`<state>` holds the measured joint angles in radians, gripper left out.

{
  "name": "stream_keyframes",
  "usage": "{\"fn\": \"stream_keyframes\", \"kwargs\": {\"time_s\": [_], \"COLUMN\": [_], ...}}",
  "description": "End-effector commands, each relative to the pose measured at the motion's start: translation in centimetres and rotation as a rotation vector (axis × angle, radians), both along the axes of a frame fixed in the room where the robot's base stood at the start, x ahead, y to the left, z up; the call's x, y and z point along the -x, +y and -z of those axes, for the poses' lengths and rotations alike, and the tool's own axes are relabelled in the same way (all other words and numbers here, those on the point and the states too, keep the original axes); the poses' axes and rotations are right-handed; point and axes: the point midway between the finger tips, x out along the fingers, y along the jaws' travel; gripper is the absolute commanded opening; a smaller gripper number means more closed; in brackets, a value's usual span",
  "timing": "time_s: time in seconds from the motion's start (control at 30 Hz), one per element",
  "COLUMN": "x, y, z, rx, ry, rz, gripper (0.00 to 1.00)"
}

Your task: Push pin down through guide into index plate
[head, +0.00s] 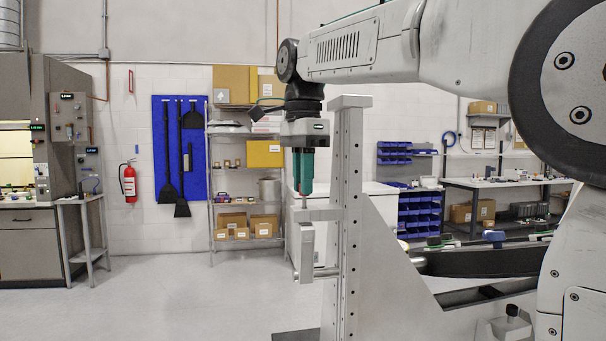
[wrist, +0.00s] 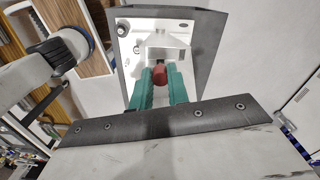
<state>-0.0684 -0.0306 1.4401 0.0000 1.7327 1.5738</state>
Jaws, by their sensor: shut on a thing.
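My gripper (head: 303,190) points straight down in the head view, its green fingers just above a pale metal bracket (head: 322,214) on the upright post. The bracket appears to be the guide. A short thin grey stem, apparently the pin (head: 303,202), shows between the fingertips and the bracket. In the wrist view, the gripper (wrist: 160,88) is shut on a red rounded piece (wrist: 160,76), apparently the pin's head; the fingers hide its sides. Whether the stem has entered the bracket is too small to tell. I cannot make out the index plate for certain.
The tall drilled post (head: 350,230) stands close to the right of my gripper. A pale block (head: 305,250) and a horizontal rod (head: 326,272) sit below the bracket. Shelves with boxes (head: 246,220) stand far behind. Open floor lies to the left.

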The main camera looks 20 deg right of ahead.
Motion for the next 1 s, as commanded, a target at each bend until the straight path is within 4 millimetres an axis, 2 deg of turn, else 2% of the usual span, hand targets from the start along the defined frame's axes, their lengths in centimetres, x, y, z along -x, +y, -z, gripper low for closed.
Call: {"fn": "stream_keyframes", "kwargs": {"time_s": [0.9,0.93,1.0], "x": [0.0,0.0,0.0], "y": [0.0,0.0,0.0], "z": [2.2,2.3,2.2], "rx": [0.0,0.0,0.0], "ry": [0.0,-0.001,-0.001], "rz": [0.0,0.0,0.0], "gripper": [0.0,0.2,0.39]}}
